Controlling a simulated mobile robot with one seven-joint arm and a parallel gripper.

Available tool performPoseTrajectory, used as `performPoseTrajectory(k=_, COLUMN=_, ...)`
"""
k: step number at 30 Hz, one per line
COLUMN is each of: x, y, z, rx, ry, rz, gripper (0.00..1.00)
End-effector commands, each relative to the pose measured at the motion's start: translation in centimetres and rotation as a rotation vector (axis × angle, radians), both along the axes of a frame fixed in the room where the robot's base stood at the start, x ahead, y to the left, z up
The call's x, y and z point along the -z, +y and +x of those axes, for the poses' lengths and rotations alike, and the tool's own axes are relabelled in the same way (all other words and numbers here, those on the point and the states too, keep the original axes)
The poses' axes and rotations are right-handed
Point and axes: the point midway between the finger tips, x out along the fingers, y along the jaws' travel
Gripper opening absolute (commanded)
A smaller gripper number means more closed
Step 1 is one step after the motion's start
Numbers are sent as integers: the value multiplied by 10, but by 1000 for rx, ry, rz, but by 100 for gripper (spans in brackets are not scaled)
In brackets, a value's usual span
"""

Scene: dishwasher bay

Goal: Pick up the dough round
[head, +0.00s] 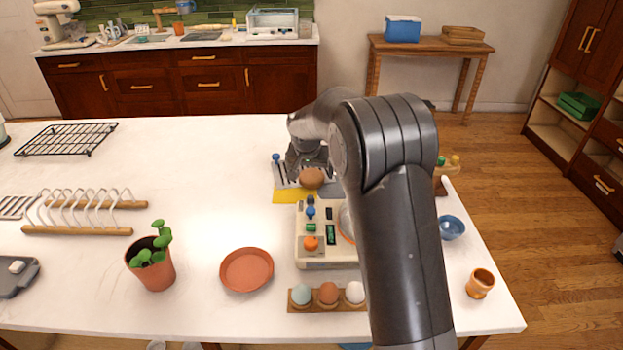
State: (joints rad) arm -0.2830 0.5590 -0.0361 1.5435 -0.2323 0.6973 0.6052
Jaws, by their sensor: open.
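A brown rounded lump (312,178), which looks like the dough round, is at the middle of the white counter, near a yellow mat. My gripper (307,168) is over it from behind and above, pointing down, with its jaws open. The fingertips are small and dark here, so I cannot tell whether they touch the lump. My arm hides what lies just to the right of it.
A board with colored knobs (312,250) stands in front of the lump. An egg holder (318,306), a terracotta saucer (246,270) and a potted plant (152,262) are nearer. A blue bowl (452,227) is right of my arm.

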Motion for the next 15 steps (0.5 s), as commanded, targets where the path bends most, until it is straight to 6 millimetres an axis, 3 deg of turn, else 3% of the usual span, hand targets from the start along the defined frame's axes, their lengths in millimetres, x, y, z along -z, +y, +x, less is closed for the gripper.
performPoseTrajectory(k=3, x=15, y=-1, z=6, rx=0, ry=0, rz=0, gripper=97)
performPoseTrajectory(k=10, x=17, y=-1, z=7, rx=-1, ry=-1, rz=-1, gripper=97)
performPoseTrajectory(k=15, x=16, y=-1, z=7, rx=-1, ry=-1, rz=-1, gripper=84)
